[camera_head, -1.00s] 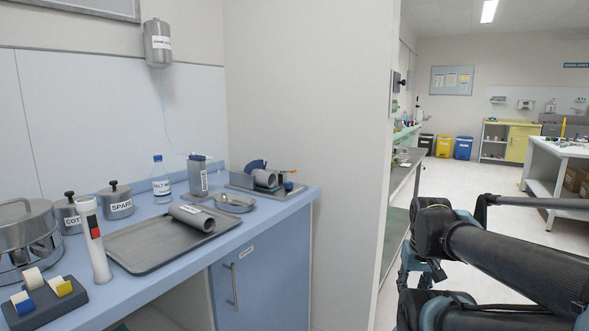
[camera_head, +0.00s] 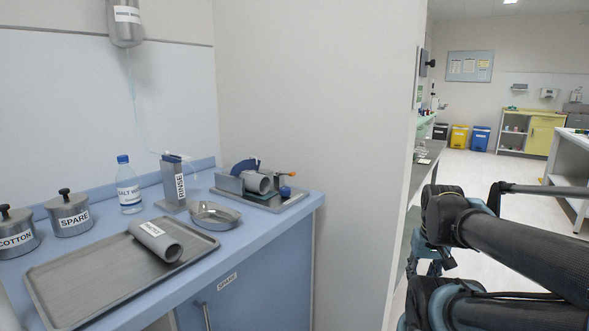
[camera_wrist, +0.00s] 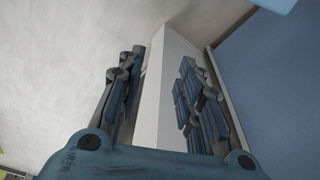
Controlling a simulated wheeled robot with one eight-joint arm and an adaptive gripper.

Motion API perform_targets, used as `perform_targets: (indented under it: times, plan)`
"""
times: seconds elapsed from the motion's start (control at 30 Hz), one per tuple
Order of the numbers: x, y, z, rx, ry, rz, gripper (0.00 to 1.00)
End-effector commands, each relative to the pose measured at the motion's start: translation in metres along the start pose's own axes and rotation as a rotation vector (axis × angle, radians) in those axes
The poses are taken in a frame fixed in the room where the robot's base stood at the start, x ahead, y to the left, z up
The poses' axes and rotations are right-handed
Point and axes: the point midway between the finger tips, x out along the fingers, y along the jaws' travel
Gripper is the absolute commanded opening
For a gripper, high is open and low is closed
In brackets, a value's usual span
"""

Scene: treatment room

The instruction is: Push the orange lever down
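The orange lever (camera_head: 286,174) is a small orange-tipped handle on a grey device (camera_head: 262,191) at the right end of the blue counter in the head view. The device also has a grey cylinder, a dark blue curved part and a blue knob. My gripper (camera_wrist: 158,95) shows in the wrist view with its two blue-grey fingers spread apart and nothing between them. It faces a pale wall edge and a blue panel, and the lever is not in that view. In the head view my arm is at the lower right, well apart from the counter, and the fingers can hardly be made out.
The blue counter (camera_head: 234,247) also carries a grey tray (camera_head: 90,285) with a labelled cylinder (camera_head: 155,240), a metal dish (camera_head: 214,215), a RINSE holder (camera_head: 174,184), a bottle (camera_head: 128,187) and lidded pots. A wall edge stands between counter and arm. Open floor lies behind.

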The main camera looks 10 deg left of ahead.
Motion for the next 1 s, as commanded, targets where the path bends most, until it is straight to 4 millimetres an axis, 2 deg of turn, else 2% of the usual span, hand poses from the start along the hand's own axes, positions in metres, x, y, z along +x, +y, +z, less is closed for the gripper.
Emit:
perform_targets:
  times: [0.17, 0.2, 0.23, 0.3, 0.37, 0.47, 0.67, 0.87, 1.0]
  plan:
    - [0.000, 0.000, 0.000, 0.000, 0.000, 0.000, 0.33]
    - [0.000, 0.000, 0.000, 0.000, 0.000, 0.000, 0.40]
    - [0.000, 0.000, 0.000, -0.001, 0.000, 0.000, 0.40]
    - [-0.010, -0.001, 0.005, -0.009, 0.010, -0.001, 0.40]
    - [-0.017, -0.003, -0.001, -0.025, 0.008, -0.003, 0.40]
    - [-0.038, -0.010, -0.022, -0.075, 0.000, -0.010, 0.40]
    - [-0.102, -0.037, -0.081, -0.230, -0.025, -0.029, 0.40]
    - [-0.162, -0.079, -0.142, -0.399, -0.051, -0.048, 0.40]
    - [-0.199, -0.116, -0.182, -0.516, -0.069, -0.060, 0.40]
